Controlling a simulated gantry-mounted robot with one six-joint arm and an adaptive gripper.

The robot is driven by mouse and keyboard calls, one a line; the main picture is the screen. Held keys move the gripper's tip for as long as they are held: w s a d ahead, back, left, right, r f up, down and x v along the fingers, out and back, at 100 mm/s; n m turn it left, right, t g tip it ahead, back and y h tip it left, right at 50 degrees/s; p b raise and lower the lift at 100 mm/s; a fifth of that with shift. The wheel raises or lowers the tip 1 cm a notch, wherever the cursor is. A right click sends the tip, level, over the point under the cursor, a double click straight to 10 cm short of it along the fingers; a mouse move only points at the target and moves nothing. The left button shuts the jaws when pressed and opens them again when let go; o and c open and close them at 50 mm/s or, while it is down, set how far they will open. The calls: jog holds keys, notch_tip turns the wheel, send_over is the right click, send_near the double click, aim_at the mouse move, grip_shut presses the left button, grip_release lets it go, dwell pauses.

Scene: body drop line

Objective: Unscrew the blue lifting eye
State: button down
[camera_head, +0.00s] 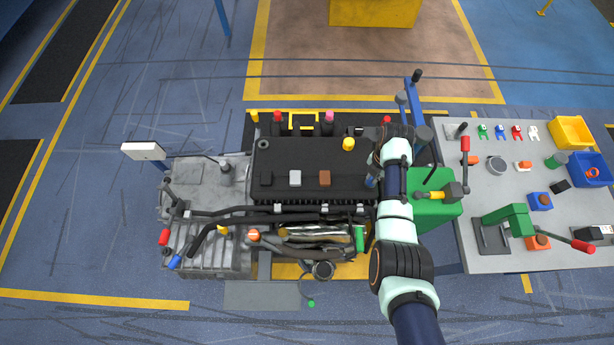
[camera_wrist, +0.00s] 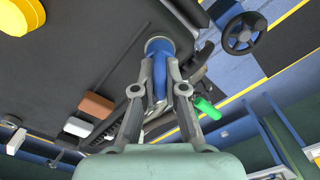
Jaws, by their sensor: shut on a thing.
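The blue lifting eye (camera_wrist: 160,72) stands on the black engine cover (camera_wrist: 95,55), between my fingers in the wrist view. My gripper (camera_wrist: 159,82) is shut on it, one grey finger on each side. In the head view a small blue part of the lifting eye (camera_head: 371,181) shows at the right end of the engine cover (camera_head: 300,163), beside my arm. My arm hides most of my gripper there. I cannot tell how far the eye is screwed in.
A yellow cap (camera_head: 348,144), a white block (camera_head: 295,178) and a brown block (camera_head: 324,178) sit on the cover. A green block (camera_head: 434,212) stands right of my arm. A grey table (camera_head: 476,247) with trays and small parts is farther right. Hoses run along the front.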

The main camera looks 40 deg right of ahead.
jog(key=shift+s+f+n, duration=0.1)
jog(key=shift+f+n, duration=0.2)
jog(key=shift+n, duration=0.1)
jog(key=c, duration=1.2)
grip_release()
jog(key=shift+d, duration=0.1)
jog(key=shift+o, duration=0.2)
jog(key=shift+r, duration=0.1)
notch_tip(320, 180, up, 12)
jog(key=shift+r, duration=0.1)
